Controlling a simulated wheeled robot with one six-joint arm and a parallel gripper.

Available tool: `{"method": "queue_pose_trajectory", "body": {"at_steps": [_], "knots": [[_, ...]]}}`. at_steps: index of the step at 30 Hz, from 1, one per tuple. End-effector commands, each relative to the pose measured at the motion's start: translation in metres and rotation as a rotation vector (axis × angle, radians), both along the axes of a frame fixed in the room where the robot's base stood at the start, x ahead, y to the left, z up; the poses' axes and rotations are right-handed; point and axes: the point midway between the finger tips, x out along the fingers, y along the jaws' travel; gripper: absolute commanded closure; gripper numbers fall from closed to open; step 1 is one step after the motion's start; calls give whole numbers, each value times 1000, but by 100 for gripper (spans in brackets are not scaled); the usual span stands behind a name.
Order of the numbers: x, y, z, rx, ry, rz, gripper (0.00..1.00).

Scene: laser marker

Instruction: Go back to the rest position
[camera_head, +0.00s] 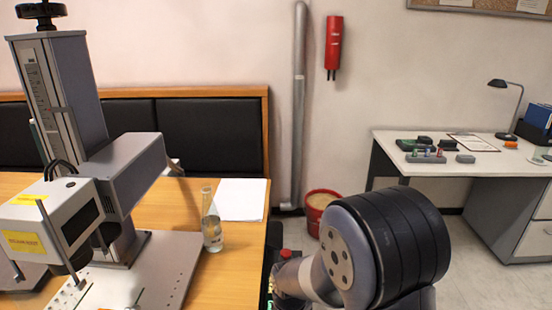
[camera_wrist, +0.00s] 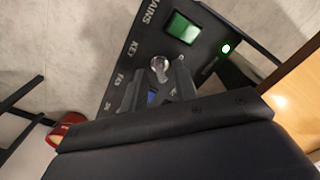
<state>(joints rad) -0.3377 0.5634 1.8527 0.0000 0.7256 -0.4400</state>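My gripper (camera_wrist: 162,85) is over a dark control panel (camera_wrist: 128,60) in the wrist view. Its two fingers stand apart, with a blue patch of the panel showing between them, and I see nothing held. A silver key switch (camera_wrist: 160,64) sits just beyond the fingertips; I cannot tell whether they touch it. A green rocker switch (camera_wrist: 182,28) and a green lamp (camera_wrist: 226,48) are lit. In the head view my arm (camera_head: 385,250) reaches down beside the table and hides most of the panel and gripper.
The laser marker (camera_head: 125,175) stands on the wooden table (camera_head: 240,270), with a glass bottle (camera_head: 212,225) and white paper (camera_head: 241,198) nearby. A red bucket (camera_head: 314,225) is by the wall. A white desk (camera_head: 490,165) stands at right. Floor between them looks clear.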

Motion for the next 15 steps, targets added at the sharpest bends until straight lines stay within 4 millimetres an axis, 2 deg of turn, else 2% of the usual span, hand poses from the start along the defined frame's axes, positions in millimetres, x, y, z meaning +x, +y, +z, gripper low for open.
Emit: {"method": "queue_pose_trajectory", "body": {"at_steps": [5,15], "knots": [[0,0,1,0,0,-39,72],[1,0,67,3,-6,-42,72]]}}
